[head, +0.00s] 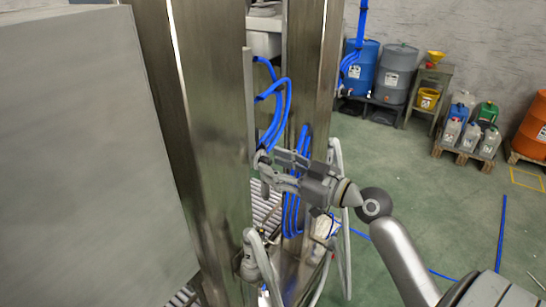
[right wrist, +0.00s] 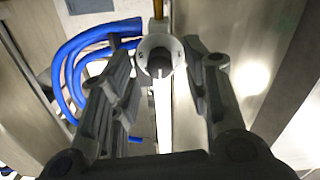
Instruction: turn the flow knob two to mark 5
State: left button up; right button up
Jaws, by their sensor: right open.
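A round pale dial with a dark knob (right wrist: 158,64) shows in the right wrist view, at the upper middle between my fingers. I take it for flow knob two, but no number or mark can be read. My right gripper (right wrist: 157,52) is open, with one finger on each side of the knob and visible space between them and it. In the head view my right gripper (head: 268,173) reaches left beside the steel column, and the knob cannot be made out there. My left gripper is out of view.
Blue hoses (right wrist: 75,62) curve close left of my fingers, and they hang by the steel column (head: 212,140) in the head view. A large grey panel (head: 80,150) fills the left. Drums (head: 398,72) and canisters stand at the back right.

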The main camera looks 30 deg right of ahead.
jog(key=shift+w+a, duration=0.2)
jog(key=shift+w, duration=0.35)
grip_shut()
